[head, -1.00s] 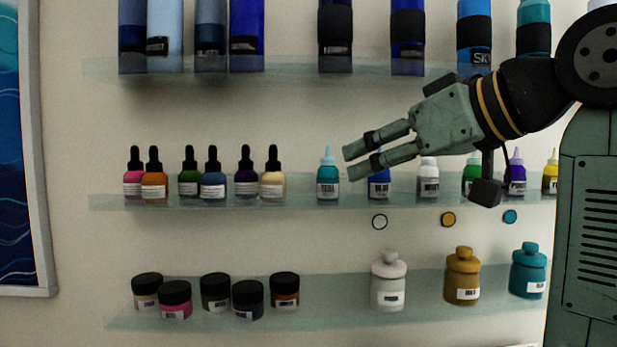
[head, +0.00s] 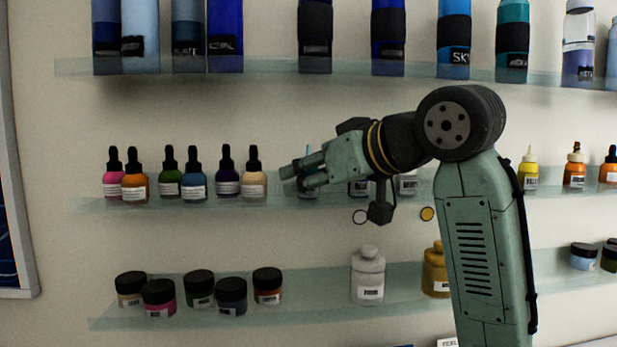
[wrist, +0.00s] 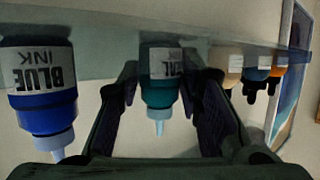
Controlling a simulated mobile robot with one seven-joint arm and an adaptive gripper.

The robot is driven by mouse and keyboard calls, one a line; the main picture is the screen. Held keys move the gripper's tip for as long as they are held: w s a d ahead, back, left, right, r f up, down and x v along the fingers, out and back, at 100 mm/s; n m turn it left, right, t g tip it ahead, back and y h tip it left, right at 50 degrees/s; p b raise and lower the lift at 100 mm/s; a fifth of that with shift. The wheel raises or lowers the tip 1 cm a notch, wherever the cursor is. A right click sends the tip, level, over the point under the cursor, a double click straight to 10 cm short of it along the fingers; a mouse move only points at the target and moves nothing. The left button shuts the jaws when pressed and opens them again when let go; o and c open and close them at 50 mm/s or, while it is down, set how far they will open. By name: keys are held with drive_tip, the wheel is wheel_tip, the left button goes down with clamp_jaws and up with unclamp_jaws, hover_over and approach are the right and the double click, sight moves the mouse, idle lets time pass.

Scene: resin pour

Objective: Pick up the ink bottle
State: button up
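A teal bottle with a pale nozzle and white label stands on the middle glass shelf. In the wrist view, which is upside down, the teal bottle (wrist: 160,95) shows between the two fingers of my gripper (wrist: 168,95), with gaps on both sides. I cannot tell how deep it is between them. A bottle labelled BLUE INK (wrist: 42,100) hangs in view to the left. In the head view my gripper (head: 288,177) is open and hides most of the teal bottle, leaving its nozzle (head: 308,152) and a bit of its label.
Several dropper bottles (head: 195,182) stand on the same shelf (head: 90,205), left of my gripper; the cream one (head: 253,182) is close to the fingertips. Jars (head: 230,295) and a white bottle (head: 368,277) stand on the lower shelf. Tall bottles (head: 315,35) line the upper shelf.

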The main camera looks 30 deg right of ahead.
drive_tip(key=shift+c, duration=0.3)
clamp_jaws()
drive_tip(key=shift+s+r+b, duration=0.15)
drive_tip(key=shift+r+b, duration=0.1)
drive_tip(key=shift+b, duration=0.2)
wheel_tip(320, 180, up, 7)
drive_tip(key=shift+a+f+b, duration=0.1)
drive_tip(key=shift+a+b, duration=0.05)
drive_tip(key=shift+b, duration=0.35)
drive_tip(key=s+a+b, duration=0.3)
drive_tip(key=s+a, duration=0.1)
drive_tip(key=s, duration=0.5)
drive_tip(key=s+a+b, duration=0.3)
drive_tip(key=s+a, duration=0.1)
drive_tip(key=s, duration=0.4)
drive_tip(key=shift+s+a+f, duration=0.15)
drive_tip(key=shift+s, duration=0.2)
